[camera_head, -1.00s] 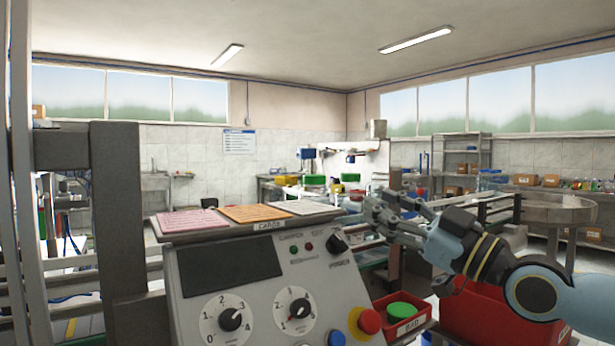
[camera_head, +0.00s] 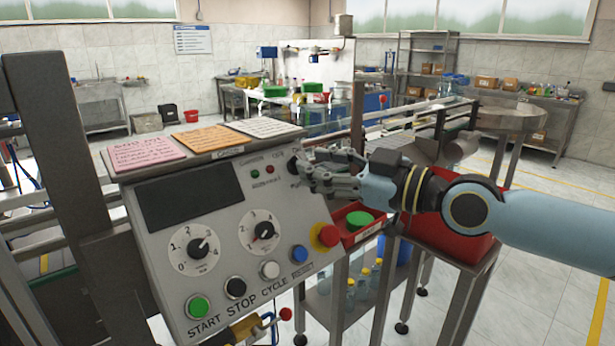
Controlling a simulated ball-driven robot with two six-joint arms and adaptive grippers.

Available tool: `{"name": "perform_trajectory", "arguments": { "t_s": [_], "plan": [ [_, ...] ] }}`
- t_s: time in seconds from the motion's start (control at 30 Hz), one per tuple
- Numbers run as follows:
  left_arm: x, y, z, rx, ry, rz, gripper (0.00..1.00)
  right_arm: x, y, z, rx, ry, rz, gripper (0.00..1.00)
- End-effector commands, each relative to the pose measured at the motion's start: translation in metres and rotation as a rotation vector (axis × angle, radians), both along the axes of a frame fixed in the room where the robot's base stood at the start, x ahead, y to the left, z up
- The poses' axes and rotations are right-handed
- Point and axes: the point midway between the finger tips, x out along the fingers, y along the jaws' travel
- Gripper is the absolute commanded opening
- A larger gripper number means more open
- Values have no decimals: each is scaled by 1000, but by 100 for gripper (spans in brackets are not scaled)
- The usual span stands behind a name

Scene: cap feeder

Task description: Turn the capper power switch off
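The grey capper control panel (camera_head: 215,232) stands in front of me. The black power switch (camera_head: 293,166) is at its upper right, partly hidden by my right gripper. My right gripper (camera_head: 306,172) reaches in from the right, its fingertips at the switch. The fingers overlap in this view, so I cannot tell whether they touch or grip the switch, nor which way its knob points. My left gripper is out of view.
Two dials (camera_head: 263,231), a red emergency button (camera_head: 327,236) and a row of push buttons (camera_head: 236,287) are on the panel below. A red bin (camera_head: 357,238) with a green item is just right. Coloured note pads (camera_head: 206,138) lie on top.

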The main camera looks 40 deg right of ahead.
Motion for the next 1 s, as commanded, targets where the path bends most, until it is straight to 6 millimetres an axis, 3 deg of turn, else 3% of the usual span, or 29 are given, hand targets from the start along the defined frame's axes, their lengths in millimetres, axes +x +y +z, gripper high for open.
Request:
{"name": "perform_trajectory", "arguments": {
  "t_s": [0.2,0.53,0.8,1.0],
  "plan": [
    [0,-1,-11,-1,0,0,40,22,7,0,1,-1,-2,35],
    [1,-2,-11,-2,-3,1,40,25,9,1,-1,0,0,35],
    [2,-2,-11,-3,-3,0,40,25,9,1,-1,-2,-1,1],
    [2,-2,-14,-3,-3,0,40,26,8,2,-7,-6,2,0]
  ]
}}
